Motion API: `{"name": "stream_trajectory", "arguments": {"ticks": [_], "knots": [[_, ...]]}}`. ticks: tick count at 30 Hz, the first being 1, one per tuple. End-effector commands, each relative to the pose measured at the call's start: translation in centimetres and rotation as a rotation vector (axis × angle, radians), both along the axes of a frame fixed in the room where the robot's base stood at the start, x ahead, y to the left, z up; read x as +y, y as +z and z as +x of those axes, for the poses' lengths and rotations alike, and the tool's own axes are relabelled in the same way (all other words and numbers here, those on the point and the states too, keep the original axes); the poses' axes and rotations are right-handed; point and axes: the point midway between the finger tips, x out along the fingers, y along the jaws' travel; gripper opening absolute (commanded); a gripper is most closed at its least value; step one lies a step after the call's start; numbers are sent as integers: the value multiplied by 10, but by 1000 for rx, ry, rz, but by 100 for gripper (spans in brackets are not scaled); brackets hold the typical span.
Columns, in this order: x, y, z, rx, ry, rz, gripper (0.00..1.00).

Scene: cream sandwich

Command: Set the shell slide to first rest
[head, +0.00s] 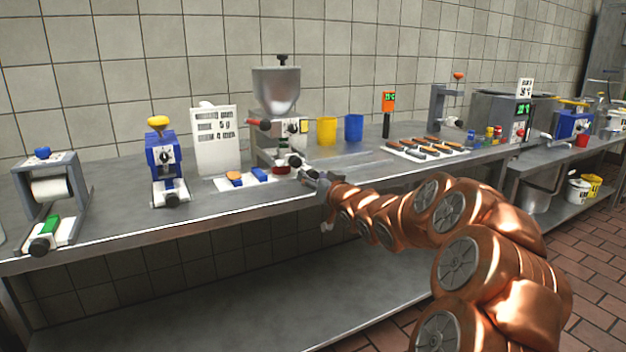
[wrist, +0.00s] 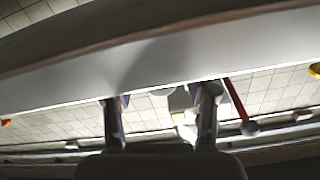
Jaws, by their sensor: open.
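The steel hopper machine (head: 277,95) stands on the bench in the head view, with a red-ended lever and dark-knobbed parts low on its front. I cannot tell for sure which part is the shell slide; a dark knob (head: 295,161) shows at its base, partly close behind my gripper. My gripper (head: 312,177) is at the bench's front edge, just right of and below that base. In the wrist view my gripper (wrist: 160,100) has its two fingers apart with nothing held between them. A red rod (wrist: 236,100) with a pale end shows right of the fingers.
A white board (head: 247,181) with blue pieces lies left of the hopper machine. A blue press (head: 165,160) and a roller stand (head: 50,190) are farther left. Yellow (head: 326,131) and blue (head: 354,128) cups and a tray of bars (head: 392,150) stand to the right.

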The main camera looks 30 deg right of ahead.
Motion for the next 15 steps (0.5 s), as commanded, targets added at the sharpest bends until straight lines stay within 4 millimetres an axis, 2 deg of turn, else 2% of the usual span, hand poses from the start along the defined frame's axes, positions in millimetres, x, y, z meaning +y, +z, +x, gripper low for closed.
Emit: {"name": "stream_trajectory", "arguments": {"ticks": [10, 11, 15], "knots": [[0, 1, 3, -2, 0, 0, 58], [0, 1, 3, -2, 0, 0, 57], [0, 1, 3, -2, 0, 0, 42]]}}
